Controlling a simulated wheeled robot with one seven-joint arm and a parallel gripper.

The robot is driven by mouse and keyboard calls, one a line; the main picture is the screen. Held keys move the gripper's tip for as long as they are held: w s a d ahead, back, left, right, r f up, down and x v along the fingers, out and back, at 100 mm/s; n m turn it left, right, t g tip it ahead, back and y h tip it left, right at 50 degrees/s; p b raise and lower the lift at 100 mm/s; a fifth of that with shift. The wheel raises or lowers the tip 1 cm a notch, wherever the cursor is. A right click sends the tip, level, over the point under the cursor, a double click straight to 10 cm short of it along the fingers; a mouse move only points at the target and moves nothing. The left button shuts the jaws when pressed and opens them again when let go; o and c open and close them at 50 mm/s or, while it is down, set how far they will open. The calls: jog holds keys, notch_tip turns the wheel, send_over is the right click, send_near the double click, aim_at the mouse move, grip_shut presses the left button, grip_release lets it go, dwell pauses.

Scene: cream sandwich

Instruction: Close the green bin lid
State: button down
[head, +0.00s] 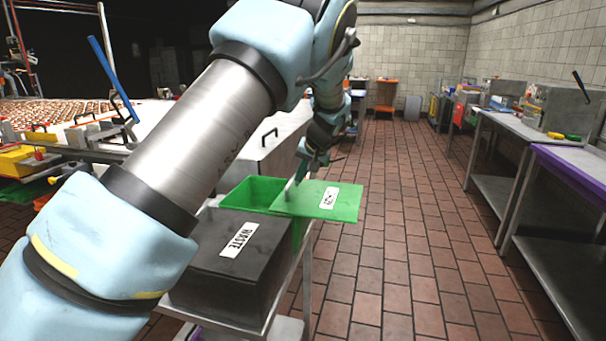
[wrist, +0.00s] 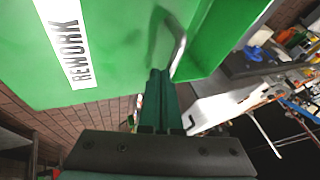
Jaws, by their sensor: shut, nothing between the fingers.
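The green bin (head: 250,192) stands with its opening partly showing. Its green lid (head: 342,207), with a white label, sticks out to the right of the bin, so the bin is not fully covered. In the wrist view the lid (wrist: 112,70) fills the upper left, its label reads REWORK, and a grey bar handle (wrist: 179,52) stands on it. My gripper (head: 301,178) is over the lid. In the wrist view its fingers (wrist: 160,73) are together and empty, with their tips close beside the handle; I cannot tell whether they touch it.
A black bin marked WASTE (head: 225,250) stands just in front of the green bin on a metal cart. A metal box with a black handle (head: 262,150) is behind. Steel tables (head: 545,150) line the right side. The tiled floor (head: 410,220) between is clear.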

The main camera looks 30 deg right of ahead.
jog(key=w+a+b, duration=0.2)
jog(key=w+a, duration=0.9)
jog(key=a, duration=0.1)
jog(key=shift+w+a+b, duration=0.2)
jog(key=shift+b, duration=0.2)
